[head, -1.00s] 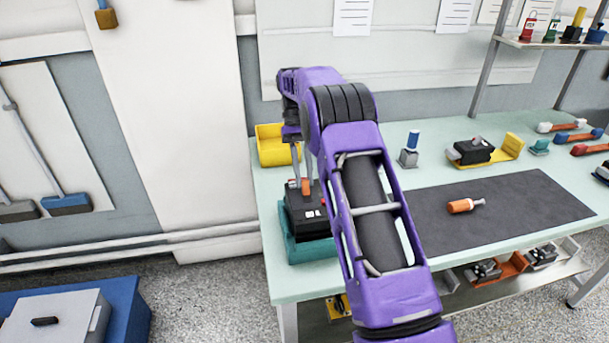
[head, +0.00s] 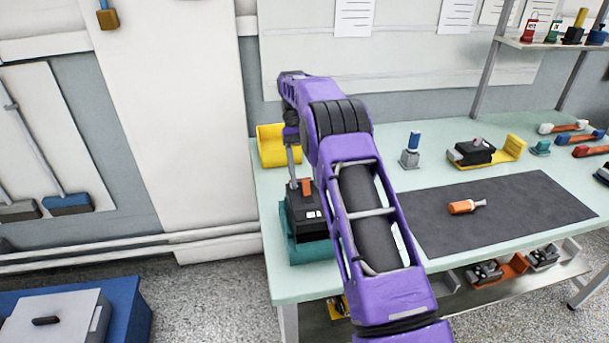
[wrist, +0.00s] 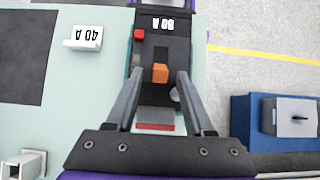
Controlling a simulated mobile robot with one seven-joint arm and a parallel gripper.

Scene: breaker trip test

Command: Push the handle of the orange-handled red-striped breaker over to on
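The breaker (head: 312,228) is a dark box on a teal stand (head: 300,253) at the bench's left end. Its orange handle (head: 307,187) sticks up on top. In the wrist view the breaker (wrist: 150,50) has a label at its far end, a red button, the orange handle (wrist: 160,73) and a red stripe (wrist: 155,127) at its near end. My gripper (wrist: 160,74) is open and empty. Its fingers stand apart on either side of the handle, with gaps visible. I cannot tell their height over the breaker. In the head view my gripper (head: 293,170) is partly hidden.
A yellow bin (head: 270,148) stands behind the breaker. A dark mat (head: 500,215) with an orange-handled tool (head: 465,206) lies to the right. A block labelled 40 A (wrist: 85,38) shows in the wrist view. Below left is a blue box (head: 120,300) with a grey lid.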

